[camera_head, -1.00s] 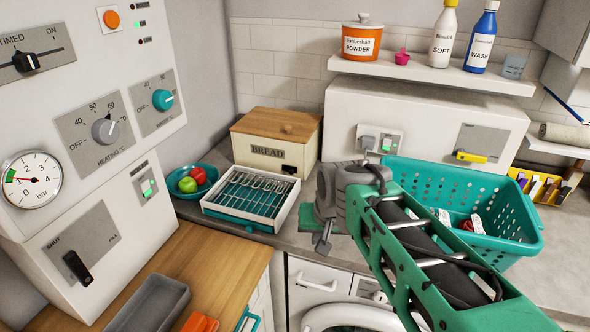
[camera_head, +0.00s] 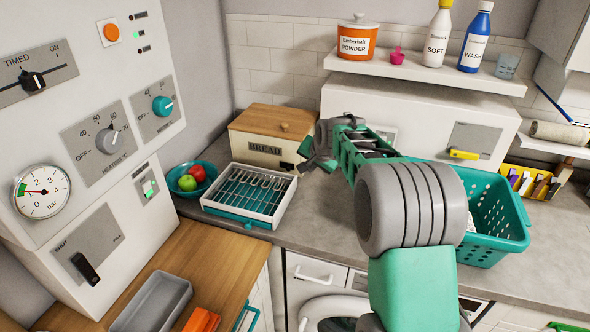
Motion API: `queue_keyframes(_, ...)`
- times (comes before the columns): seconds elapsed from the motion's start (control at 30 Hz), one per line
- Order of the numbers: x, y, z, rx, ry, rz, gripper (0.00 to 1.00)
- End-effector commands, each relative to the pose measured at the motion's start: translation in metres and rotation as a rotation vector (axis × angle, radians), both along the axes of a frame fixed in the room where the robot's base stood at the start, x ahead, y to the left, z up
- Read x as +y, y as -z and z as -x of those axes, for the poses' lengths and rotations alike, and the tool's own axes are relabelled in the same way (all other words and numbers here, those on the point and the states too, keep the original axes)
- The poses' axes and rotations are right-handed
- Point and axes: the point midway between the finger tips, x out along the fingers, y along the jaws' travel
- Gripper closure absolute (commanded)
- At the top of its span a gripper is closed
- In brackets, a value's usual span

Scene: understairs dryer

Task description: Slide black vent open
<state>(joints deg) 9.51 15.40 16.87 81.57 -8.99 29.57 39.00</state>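The cream bread bin (camera_head: 247,149) with a wooden lid stands at the back of the worktop. A small black vent slider (camera_head: 286,165) sits low on the right of its front face; it is too small to read its exact position. My gripper (camera_head: 308,160) is just right of the bin's front corner, pointing left and down, close to the black slider. I see no clear contact. The fingers are small and partly overlap the hand, so their gap is unclear. My arm hides part of the worktop and the white unit behind.
A wire-racked tray (camera_head: 249,195) and a teal bowl (camera_head: 191,180) with fruit stand left of my gripper. A teal basket (camera_head: 497,215) is right, partly behind my arm. A shelf (camera_head: 430,75) with bottles hangs above. The left panel carries a black lever (camera_head: 85,268).

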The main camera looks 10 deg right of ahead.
Motion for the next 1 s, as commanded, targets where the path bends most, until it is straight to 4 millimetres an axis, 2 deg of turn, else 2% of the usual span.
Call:
queue_keyframes(0.4, 0.004, 0.07, -0.052, 0.004, -0.001, 0.0, 1.0)
queue_keyframes(0.63, 0.026, 0.068, -0.078, 0.001, -0.001, 0.001, 1.0)
queue_keyframes(1.0, 0.03, 0.069, -0.082, 0.0, -0.001, 0.001, 1.0)
